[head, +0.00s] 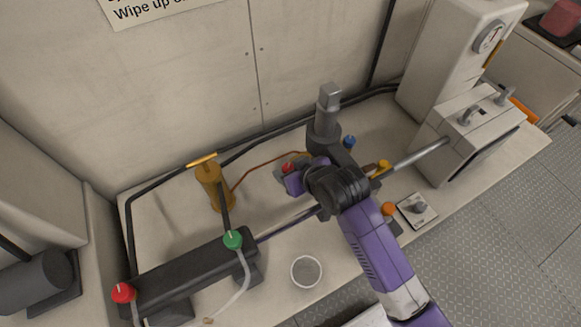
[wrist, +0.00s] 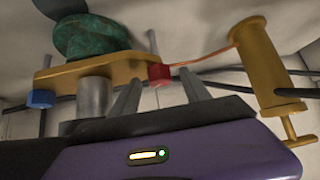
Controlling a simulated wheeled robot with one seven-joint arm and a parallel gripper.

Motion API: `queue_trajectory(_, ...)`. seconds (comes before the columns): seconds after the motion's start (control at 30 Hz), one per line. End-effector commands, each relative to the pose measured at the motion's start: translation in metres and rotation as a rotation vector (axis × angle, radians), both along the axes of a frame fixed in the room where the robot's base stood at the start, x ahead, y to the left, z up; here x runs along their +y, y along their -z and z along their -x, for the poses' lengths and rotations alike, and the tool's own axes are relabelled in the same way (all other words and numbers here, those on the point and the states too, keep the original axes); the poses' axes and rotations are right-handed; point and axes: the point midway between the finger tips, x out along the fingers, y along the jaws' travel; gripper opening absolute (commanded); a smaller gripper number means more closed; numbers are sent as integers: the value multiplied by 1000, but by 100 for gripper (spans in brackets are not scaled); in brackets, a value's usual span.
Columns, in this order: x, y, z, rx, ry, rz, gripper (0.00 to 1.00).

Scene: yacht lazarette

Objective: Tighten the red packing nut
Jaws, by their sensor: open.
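The red packing nut (wrist: 159,75) sits at the right end of a brass flange (wrist: 110,68) in the wrist view. It also shows in the head view (head: 288,168), partly hidden by my wrist. My gripper (wrist: 161,84) is open, with one grey finger on each side of the nut's line in the wrist view. The nut appears between the fingertips or just beyond them; I cannot tell whether they touch it. A blue nut (wrist: 40,98) is at the flange's other end, and it shows in the head view (head: 349,141). In the head view my gripper (head: 292,182) is mostly hidden.
A brass cylinder (head: 211,188) with a copper pipe stands left of the nut. A dark ram (head: 190,275) carries green (head: 233,240) and red (head: 123,293) caps. A grey post (head: 325,115) rises close behind my wrist. A round cup (head: 306,271) stands in front.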

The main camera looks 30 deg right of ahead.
Motion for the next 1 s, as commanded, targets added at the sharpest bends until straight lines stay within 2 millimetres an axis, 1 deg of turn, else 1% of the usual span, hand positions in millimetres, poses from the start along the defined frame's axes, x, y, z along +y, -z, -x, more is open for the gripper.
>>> queue_trajectory(0.23,0,0,-1,-1,0,0,55)
queue_trajectory(0.3,0,0,-1,-1,0,0,41)
queue_trajectory(0.37,0,0,-1,-1,0,0,29)
queue_trajectory(0.4,0,0,-1,-1,0,0,22)
queue_trajectory(0.47,0,0,-1,-1,0,0,10)
queue_trajectory(0.5,0,0,-1,-1,0,0,2)
queue_trajectory(0.53,0,0,-1,-1,0,0,0)
queue_trajectory(0.77,0,0,-1,-1,16,0,0)
queue_trajectory(1.0,2,-2,-1,-1,115,1,0)
